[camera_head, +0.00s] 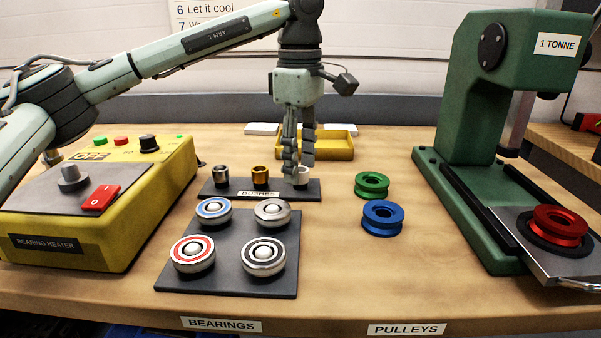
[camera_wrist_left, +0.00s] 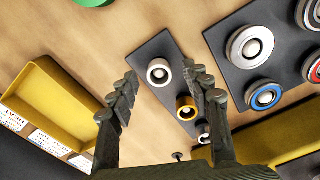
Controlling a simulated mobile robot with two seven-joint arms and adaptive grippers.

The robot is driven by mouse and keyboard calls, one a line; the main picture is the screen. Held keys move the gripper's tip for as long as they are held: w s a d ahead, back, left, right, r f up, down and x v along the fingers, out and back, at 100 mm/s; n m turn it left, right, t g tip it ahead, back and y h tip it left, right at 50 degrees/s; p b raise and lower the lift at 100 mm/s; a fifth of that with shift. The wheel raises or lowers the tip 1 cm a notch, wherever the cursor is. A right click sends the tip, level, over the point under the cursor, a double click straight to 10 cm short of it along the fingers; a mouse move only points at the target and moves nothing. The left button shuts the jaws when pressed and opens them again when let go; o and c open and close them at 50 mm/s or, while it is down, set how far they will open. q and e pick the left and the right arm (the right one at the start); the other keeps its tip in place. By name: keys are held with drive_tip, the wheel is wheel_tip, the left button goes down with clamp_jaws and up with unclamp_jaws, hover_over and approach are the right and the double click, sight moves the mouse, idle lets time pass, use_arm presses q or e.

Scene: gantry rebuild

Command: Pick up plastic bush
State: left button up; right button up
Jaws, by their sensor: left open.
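The white plastic bush (camera_head: 302,176) stands at the right end of the dark bushes board (camera_head: 225,188). A brass bush (camera_head: 260,175) and a dark steel bush (camera_head: 221,174) stand to its left. My left gripper (camera_head: 298,166) points down at the white bush and partly covers it in the head view. In the left wrist view, the white bush (camera_wrist_left: 159,72) shows between the two open fingers (camera_wrist_left: 160,88), with the brass bush (camera_wrist_left: 186,108) close to the right finger. The fingers hold nothing. My right gripper is not in view.
A bearings board (camera_head: 285,245) with several bearings lies in front. Green (camera_head: 372,184) and blue (camera_head: 381,218) pulleys lie to the right. A yellow tray (camera_head: 343,148) is behind the gripper. The yellow bearing heater (camera_head: 120,250) is at left, the green press (camera_head: 455,110) at right.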

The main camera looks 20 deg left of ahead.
use_arm(q)
drive_tip(key=shift+f, duration=0.35)
drive_tip(key=shift+c, duration=0.4)
drive_tip(key=c, duration=1)
drive_tip(key=shift+o, duration=0.2)
